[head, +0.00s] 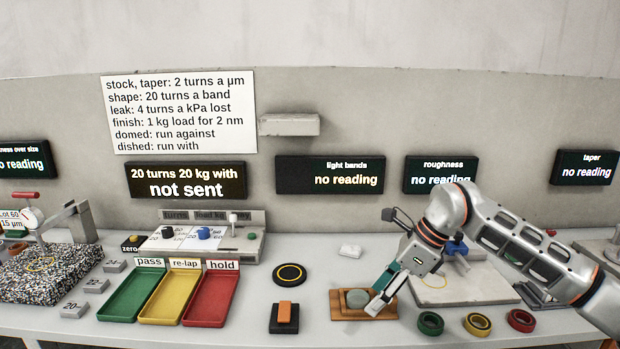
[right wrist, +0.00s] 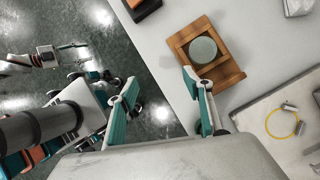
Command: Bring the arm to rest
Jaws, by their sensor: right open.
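My right gripper (head: 381,290) is open and empty, low over the bench beside a wooden holder (head: 346,313). A grey-green disc (head: 358,298) lies in the holder. In the right wrist view the two fingers (right wrist: 158,82) stand wide apart. The disc (right wrist: 203,50) is beyond the right fingertip, not between the fingers; that fingertip overlaps the holder's edge (right wrist: 232,76) in the picture. Whether it touches cannot be told. Part of what looks like my left arm and gripper (right wrist: 62,50) shows small at upper left, its jaws unclear.
Green (head: 131,294), yellow (head: 169,298) and red (head: 212,300) trays stand left of an orange-topped block (head: 285,316) and a black round pad (head: 290,274). Several coloured rings (head: 477,324) lie at front right. A plate (head: 470,288) is behind my right arm. The display reads "not sent" (head: 186,182).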

